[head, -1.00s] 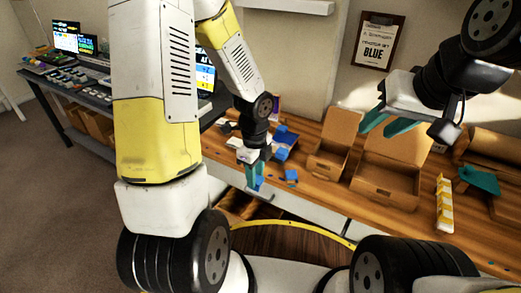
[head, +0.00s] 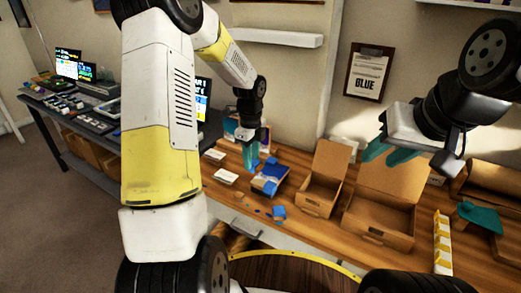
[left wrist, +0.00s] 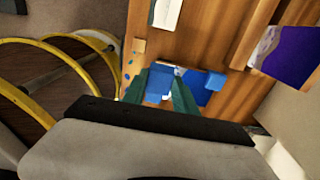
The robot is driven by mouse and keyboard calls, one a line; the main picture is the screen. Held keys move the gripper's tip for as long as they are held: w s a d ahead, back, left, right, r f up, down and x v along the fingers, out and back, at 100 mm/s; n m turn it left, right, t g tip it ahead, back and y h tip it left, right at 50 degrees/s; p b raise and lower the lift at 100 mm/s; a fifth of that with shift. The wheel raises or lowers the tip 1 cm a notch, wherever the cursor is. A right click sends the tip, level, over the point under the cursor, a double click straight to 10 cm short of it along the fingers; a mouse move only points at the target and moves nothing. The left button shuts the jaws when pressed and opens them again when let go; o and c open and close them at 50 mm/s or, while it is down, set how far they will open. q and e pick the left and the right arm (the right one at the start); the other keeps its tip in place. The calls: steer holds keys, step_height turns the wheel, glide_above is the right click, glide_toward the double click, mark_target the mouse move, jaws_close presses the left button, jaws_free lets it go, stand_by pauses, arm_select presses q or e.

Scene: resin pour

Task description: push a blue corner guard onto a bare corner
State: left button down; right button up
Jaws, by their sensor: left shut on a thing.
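My left gripper (head: 250,158) is shut on a blue corner guard, which shows between the teal fingers in the left wrist view (left wrist: 158,84). More blue shows just right of the fingers in the left wrist view (left wrist: 215,81). I cannot tell whether the held guard touches the piece; the fingers hide the corner. Another blue guard (head: 279,212) lies loose nearer the table's front edge. My right gripper (head: 388,151) is open and empty, raised above the boxes.
Two open cardboard boxes (head: 318,193) (head: 380,218) stand right of the work. A yellow-and-white strip (head: 442,243) and a teal cloth (head: 481,216) lie further right. White cards (head: 225,176) lie left. Small blue bits lie near the front edge.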

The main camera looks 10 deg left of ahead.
arm_select(q)
glide_above(253, 181)
steer(key=shift+a+f, duration=0.15)
steer(key=shift+f, duration=2.5)
steer(key=shift+f, duration=0.85)
steer(key=shift+d+f, duration=0.1)
steer(key=shift+d, duration=0.1)
steer(key=c, duration=0.9)
jaws_free()
steer(key=shift+r, duration=4.05)
jaws_close()
